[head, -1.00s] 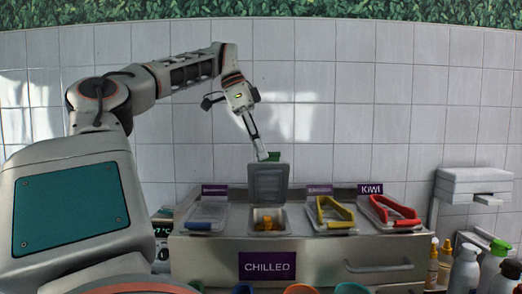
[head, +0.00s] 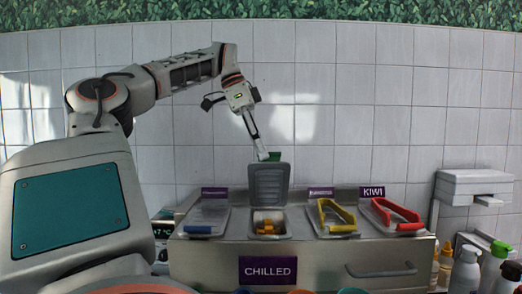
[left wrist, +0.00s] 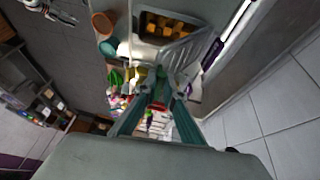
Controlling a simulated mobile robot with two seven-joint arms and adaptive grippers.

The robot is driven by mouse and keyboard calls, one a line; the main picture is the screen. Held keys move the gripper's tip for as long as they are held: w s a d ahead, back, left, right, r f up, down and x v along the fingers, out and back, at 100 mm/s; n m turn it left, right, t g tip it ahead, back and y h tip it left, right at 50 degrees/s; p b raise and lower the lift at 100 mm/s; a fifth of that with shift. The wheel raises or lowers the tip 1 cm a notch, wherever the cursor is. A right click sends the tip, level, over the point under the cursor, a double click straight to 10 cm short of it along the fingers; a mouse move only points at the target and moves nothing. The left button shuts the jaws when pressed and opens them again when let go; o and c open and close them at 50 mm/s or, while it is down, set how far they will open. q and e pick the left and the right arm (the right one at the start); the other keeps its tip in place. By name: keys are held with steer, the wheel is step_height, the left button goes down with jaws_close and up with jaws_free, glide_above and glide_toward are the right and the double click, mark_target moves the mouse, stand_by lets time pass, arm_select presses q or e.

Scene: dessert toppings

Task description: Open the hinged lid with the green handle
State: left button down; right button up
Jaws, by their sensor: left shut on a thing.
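The grey hinged lid (head: 269,186) stands about upright at the back of its opening in the chilled counter, in the head view. Its green handle (head: 274,156) is at the top edge. My left gripper (head: 265,156) is shut on the green handle, partly hiding it. The uncovered bin (head: 284,232) below holds orange-yellow pieces (head: 267,227). In the left wrist view, the teal fingers of my left gripper (left wrist: 158,100) reach toward the ribbed lid (left wrist: 185,50), with the orange pieces (left wrist: 172,28) beyond. My right gripper is in neither view.
A tiled wall (head: 350,130) stands behind. Bottles (head: 465,268) stand at the right, and a CHILLED sign (head: 267,269) is on the counter front.

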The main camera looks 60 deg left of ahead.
arm_select(q)
steer(key=c, duration=2)
jaws_free()
steer(key=shift+s, duration=0.1)
steer(key=shift+r, duration=0.1)
steer(key=shift+v, duration=3.7)
